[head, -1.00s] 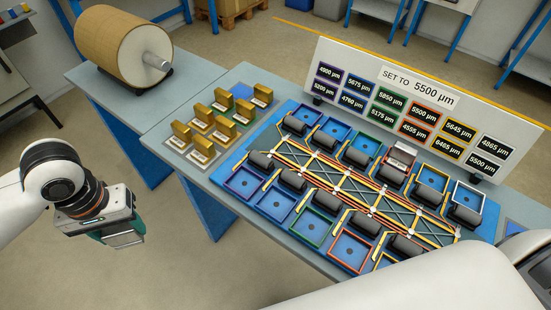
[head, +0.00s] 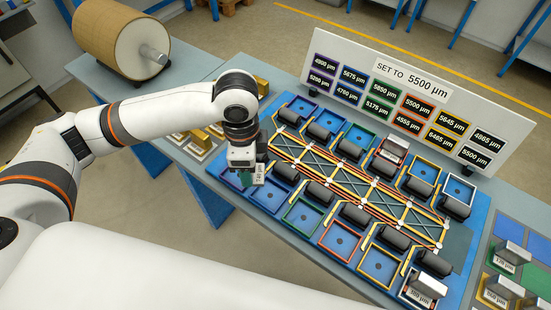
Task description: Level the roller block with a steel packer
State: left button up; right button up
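My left gripper (head: 247,176) points down over the left end of the blue roller board (head: 462,262). It appears shut on a small grey steel packer (head: 259,173) with a white label, too small to read. The fingers are partly hidden. The board carries several black rollers (head: 355,215) beside a yellow and red lattice, with coloured square frames (head: 340,239) along both sides. A silver block (head: 391,152) sits in the red frame at the back, and another silver block (head: 433,263) is at the front right. My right gripper is out of view.
A sign (head: 415,78) behind the board reads SET TO 5500 µm above several coloured value plates. Several brass blocks (head: 198,138) stand left of the board, and labelled silver blocks (head: 510,255) stand on coloured pads at the right. A large spool (head: 115,40) is back left.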

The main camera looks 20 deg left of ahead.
aim_at(263, 172)
pick_arm(q)
jog(key=m, duration=0.4)
jog(key=d+m+p, duration=0.1)
jog(key=m, duration=0.1)
jog(key=shift+w, duration=0.25)
jog(key=m, duration=0.3)
jog(key=d+m+p, duration=0.1)
jog(key=m, duration=0.1)
jog(key=shift+w+d+m, duration=0.1)
jog(key=shift+w+m, duration=0.1)
jog(key=shift+m, duration=0.2)
jog(key=m, duration=0.2)
jog(key=shift+w+d+f+m, duration=0.1)
jog(key=shift+d+m, duration=0.2)
jog(key=m, duration=0.3)
jog(key=d+m+p, duration=0.1)
jog(key=m, duration=0.3)
jog(key=d+m+p, duration=0.1)
jog(key=m, duration=0.2)
jog(key=shift+w+f+m, duration=0.25)
jog(key=shift+f+m, duration=0.15)
jog(key=shift+f+b, duration=1.45)
jog(key=shift+f, duration=2.2)
